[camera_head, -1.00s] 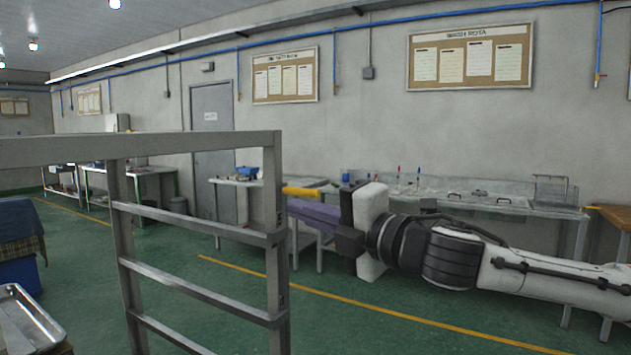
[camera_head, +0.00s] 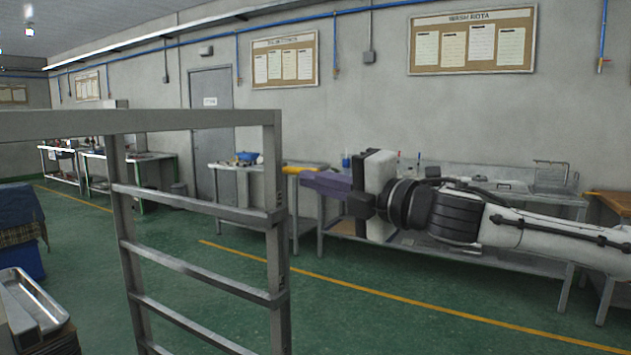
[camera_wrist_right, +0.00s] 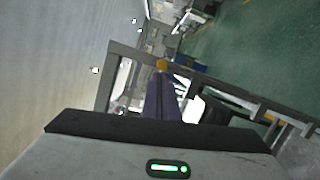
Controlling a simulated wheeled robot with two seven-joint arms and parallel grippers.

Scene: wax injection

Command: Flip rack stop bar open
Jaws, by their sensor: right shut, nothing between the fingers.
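The rack (camera_head: 278,200) is a grey metal frame with several rungs, standing upright in front of me. The stop bar, a short yellow piece (camera_head: 298,169), sticks out to the right from its right post; its yellow end also shows in the right wrist view (camera_wrist_right: 161,66). My right gripper (camera_head: 306,180) has purple fingers, shut and empty, pointing left at the post. Its tips are just below and beside the yellow bar in the head view. In the wrist view the fingers (camera_wrist_right: 162,90) point at the yellow end; I cannot tell if they touch. My left gripper is not in view.
A metal tray (camera_head: 55,318) lies at the lower left beside a blue bin (camera_head: 20,262). Long work benches (camera_head: 480,240) stand along the back wall behind my right arm. The green floor between rack and benches is clear.

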